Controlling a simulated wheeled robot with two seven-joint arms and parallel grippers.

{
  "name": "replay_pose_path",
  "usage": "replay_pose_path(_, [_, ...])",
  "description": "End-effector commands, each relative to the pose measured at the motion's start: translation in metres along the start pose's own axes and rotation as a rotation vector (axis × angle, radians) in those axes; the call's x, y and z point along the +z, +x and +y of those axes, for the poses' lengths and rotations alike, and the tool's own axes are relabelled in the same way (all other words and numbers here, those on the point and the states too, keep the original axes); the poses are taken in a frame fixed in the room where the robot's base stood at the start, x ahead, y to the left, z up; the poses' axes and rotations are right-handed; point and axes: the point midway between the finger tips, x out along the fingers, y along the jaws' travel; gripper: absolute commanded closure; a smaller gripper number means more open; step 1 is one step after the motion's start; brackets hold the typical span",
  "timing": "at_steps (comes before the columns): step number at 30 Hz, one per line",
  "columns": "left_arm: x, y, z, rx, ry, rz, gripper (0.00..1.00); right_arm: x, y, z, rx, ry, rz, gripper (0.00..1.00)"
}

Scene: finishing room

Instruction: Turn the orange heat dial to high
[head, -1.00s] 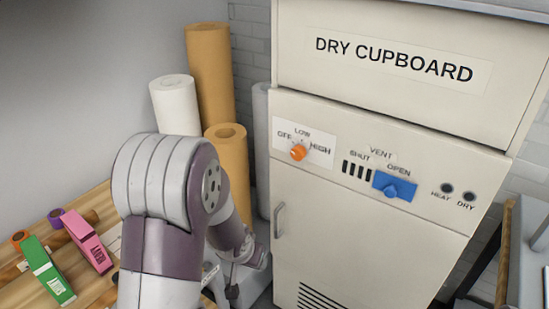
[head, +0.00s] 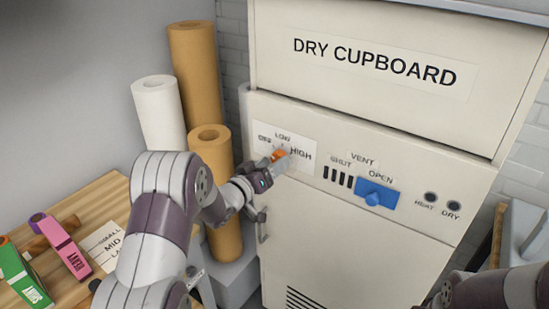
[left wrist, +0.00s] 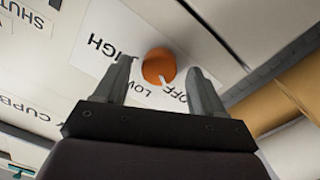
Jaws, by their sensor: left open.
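The orange heat dial (head: 277,155) is on the white label plate (head: 305,140) at the upper left of the dry cupboard's front. My left gripper (head: 284,161) is at the dial and partly hides it in the head view. In the left wrist view the dial (left wrist: 158,65) shows round and orange between my two open fingers, with a gap on each side. Its white mark points toward the side of OFF and LOW, away from HIGH. Whether the fingertips reach past the dial's face is hard to tell. My right gripper is not clearly seen; only dark arm parts show at lower right.
The blue vent slider (head: 376,193) sits right of the dial, below OPEN. Cupboard handle (head: 263,226) is below the dial. Paper rolls (head: 160,115) stand left of the cupboard. A wooden table (head: 85,205) with pink and green boxes is at left.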

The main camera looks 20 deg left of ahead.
Motion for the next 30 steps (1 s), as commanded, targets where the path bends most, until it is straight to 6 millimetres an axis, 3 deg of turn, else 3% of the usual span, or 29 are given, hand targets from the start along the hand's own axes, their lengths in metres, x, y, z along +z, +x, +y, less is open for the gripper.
replay_pose_path(6, [0.0, 0.018, 0.0, -0.001, 0.0, 0.0, 0.3, 0.0, -0.004, 0.0, 0.0, 0.0, 0.0, 1.0])
replay_pose_path(14, [0.0, 0.019, -0.001, -0.002, 0.0, 0.001, 0.3, 0.0, -0.004, 0.0, 0.0, 0.0, 0.0, 1.0])
replay_pose_path(19, [0.0, 0.018, -0.001, -0.002, 0.001, 0.001, 0.82, 0.0, -0.004, 0.0, 0.0, 0.0, 0.0, 1.0])
replay_pose_path(20, [0.0, 0.018, -0.001, -0.002, 0.001, 0.001, 0.87, 0.0, -0.004, 0.0, 0.0, 0.0, 0.0, 1.0])
replay_pose_path(30, [0.002, 0.018, -0.002, -0.002, 0.043, 0.0, 0.86, 0.001, 0.003, 0.0, 0.0, 0.0, 0.0, 1.0])
